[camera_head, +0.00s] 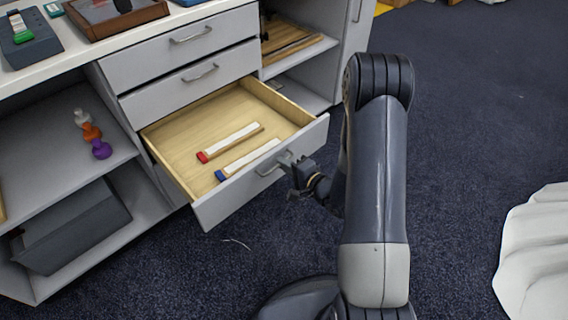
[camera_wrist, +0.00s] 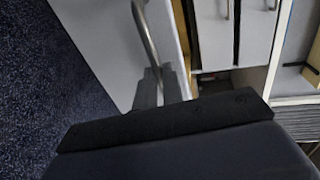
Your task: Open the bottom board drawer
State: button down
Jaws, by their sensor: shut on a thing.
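The bottom drawer (camera_head: 262,172) of the grey cabinet is pulled well out, with its wooden inside showing. A red-ended board (camera_head: 230,142) and a blue-ended board (camera_head: 247,160) lie in it. My gripper (camera_head: 288,160) is at the right part of the drawer's front and is shut on its metal handle (camera_head: 270,167). In the wrist view my gripper's fingers (camera_wrist: 160,85) are at the handle (camera_wrist: 146,35), against the pale drawer front (camera_wrist: 98,40). The exact contact is partly hidden by the fingers.
Two shut drawers (camera_head: 190,95) are above the open one. Open shelves at left hold coloured figures (camera_head: 91,134) and a dark box (camera_head: 75,230). Shelves at right hold wooden boards (camera_head: 290,42). Dark carpet (camera_head: 470,110) is clear at right, with a white draped object (camera_head: 535,245) at the edge.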

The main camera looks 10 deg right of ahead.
jog(key=c, duration=1.5)
grip_release()
jog(key=shift+c, duration=0.2)
jog(key=p+v, duration=0.2)
jog(key=v, duration=0.8)
jog(key=shift+s+d, duration=0.2)
jog(key=shift+s, duration=0.15)
jog(key=shift+w+r, duration=0.1)
jog(key=b+x, duration=0.2)
jog(key=x, duration=0.9)
